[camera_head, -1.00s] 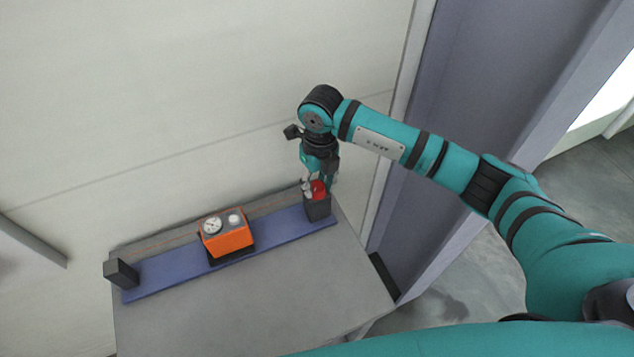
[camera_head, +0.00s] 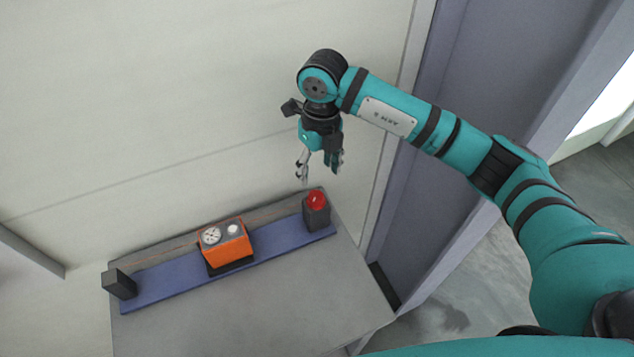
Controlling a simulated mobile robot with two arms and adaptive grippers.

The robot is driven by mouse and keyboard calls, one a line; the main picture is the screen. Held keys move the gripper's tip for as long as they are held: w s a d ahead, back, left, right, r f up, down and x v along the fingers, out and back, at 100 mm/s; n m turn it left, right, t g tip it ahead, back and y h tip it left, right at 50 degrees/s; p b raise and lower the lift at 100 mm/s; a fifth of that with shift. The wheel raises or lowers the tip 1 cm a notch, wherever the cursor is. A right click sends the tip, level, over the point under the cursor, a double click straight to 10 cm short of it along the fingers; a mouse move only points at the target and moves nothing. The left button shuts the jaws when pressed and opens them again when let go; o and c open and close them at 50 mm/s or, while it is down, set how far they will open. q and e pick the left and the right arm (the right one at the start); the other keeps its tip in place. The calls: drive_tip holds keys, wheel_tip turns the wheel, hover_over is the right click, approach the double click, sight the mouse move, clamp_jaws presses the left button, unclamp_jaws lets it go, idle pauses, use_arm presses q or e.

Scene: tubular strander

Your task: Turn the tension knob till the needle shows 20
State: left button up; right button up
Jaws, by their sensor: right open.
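An orange box (camera_head: 229,252) sits on a blue board near its middle. Its top carries a round white dial (camera_head: 211,236) with a dark needle, too small to read. Beside the dial is a pale round knob (camera_head: 232,229). A red knob (camera_head: 316,198) tops a dark block at the board's right end. The frames do not tell which is the tension knob. My right gripper (camera_head: 319,177) points down, open and empty, above the red knob and apart from it. My left gripper is not in view.
The blue board (camera_head: 170,283) lies along the back of a grey table (camera_head: 262,300). A dark block (camera_head: 120,284) stands at its left end. A pale wall rises behind. The table's front is clear.

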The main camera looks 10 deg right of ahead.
drive_tip(key=shift+d+r, duration=0.1)
drive_tip(key=shift+r, duration=1.6)
